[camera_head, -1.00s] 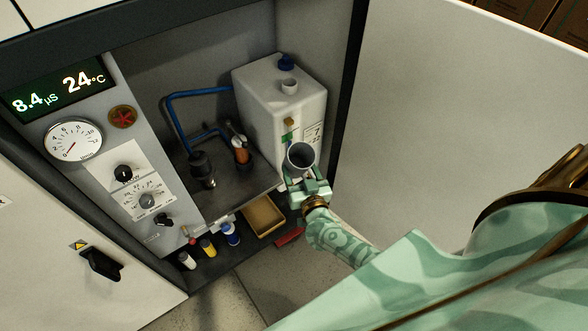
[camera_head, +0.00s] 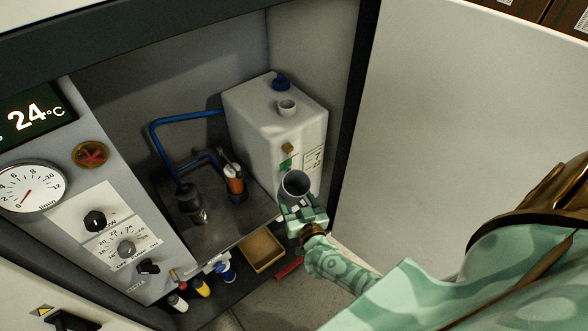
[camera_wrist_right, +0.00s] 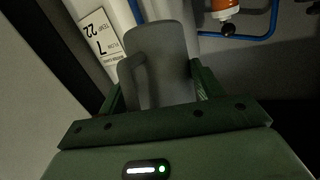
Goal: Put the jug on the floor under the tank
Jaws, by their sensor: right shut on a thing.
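The jug (camera_head: 296,184), a grey cup-like vessel with an open top, is held upright in front of the white tank (camera_head: 262,118). My right gripper (camera_head: 302,214) is shut on the jug. In the right wrist view, the jug (camera_wrist_right: 160,62) with its handle sits between the two fingers. The tank stands on the shelf at the right of the cabinet, with a blue cap, a brass fitting and a label on its front. The floor (camera_head: 262,308) shows below the cabinet, partly hidden by my arm. My left gripper is not in view.
A cardboard tray (camera_head: 264,250), a red block (camera_head: 290,267) and several small bottles (camera_head: 201,287) sit low under the shelf. A black pump (camera_head: 190,200) and an orange-bodied part (camera_head: 234,180) stand left of the tank. The open door (camera_head: 445,110) is at the right.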

